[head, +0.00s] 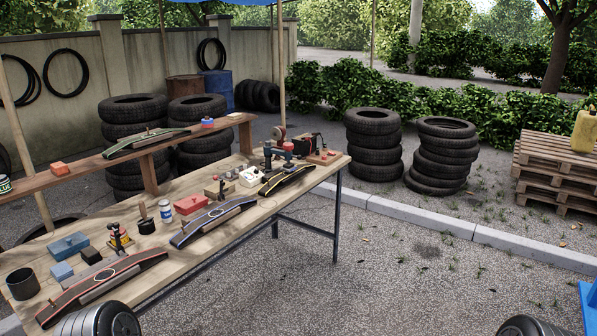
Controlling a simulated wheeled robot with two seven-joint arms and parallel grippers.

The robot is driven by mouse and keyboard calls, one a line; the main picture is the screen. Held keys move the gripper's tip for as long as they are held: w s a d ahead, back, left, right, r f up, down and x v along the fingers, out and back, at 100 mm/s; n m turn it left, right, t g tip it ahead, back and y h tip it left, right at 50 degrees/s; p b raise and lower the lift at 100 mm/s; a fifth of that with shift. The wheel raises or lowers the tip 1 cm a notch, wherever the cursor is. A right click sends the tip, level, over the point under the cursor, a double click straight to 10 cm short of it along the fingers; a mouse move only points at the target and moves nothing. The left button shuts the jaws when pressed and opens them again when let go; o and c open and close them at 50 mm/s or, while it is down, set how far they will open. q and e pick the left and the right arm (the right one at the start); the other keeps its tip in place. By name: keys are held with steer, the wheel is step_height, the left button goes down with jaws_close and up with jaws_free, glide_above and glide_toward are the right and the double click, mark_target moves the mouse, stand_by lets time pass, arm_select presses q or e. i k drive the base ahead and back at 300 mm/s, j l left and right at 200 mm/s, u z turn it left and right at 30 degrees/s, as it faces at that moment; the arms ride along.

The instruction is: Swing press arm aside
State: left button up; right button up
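A long wooden workbench (190,255) runs from the lower left to the centre. At its far right end stands a small dark teal and black device (280,153), which may be the press; its arm is too small to make out. A red and black machine (308,144) is close to its right. Long dark arched pieces lie along the front edge: one red-edged (105,283), one blue-edged (213,218) and one yellow-edged (287,179). I cannot tell which part is the press arm. Neither gripper shows; only rounded parts of my arms show at the bottom edge.
The bench also holds a blue box (68,246), a dark cup (22,284), a white-blue can (166,211) and a red box (191,204). A raised shelf (75,178) runs behind. Tyre stacks (373,143) and pallets (553,172) stand beyond. The gravel right of the bench is open.

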mark_target(286, 154)
steer(key=i+l+u, duration=1)
steer(key=i+l, duration=0.15)
steer(key=i+l+u, duration=0.3)
steer(key=l+u, duration=0.25)
steer(key=l, duration=0.3)
steer(key=i+l+u, duration=0.25)
steer(key=l, duration=0.2)
steer(key=l+u, duration=0.1)
steer(key=l, duration=0.35)
steer(key=k+l+u, duration=0.1)
steer(key=l, duration=0.3)
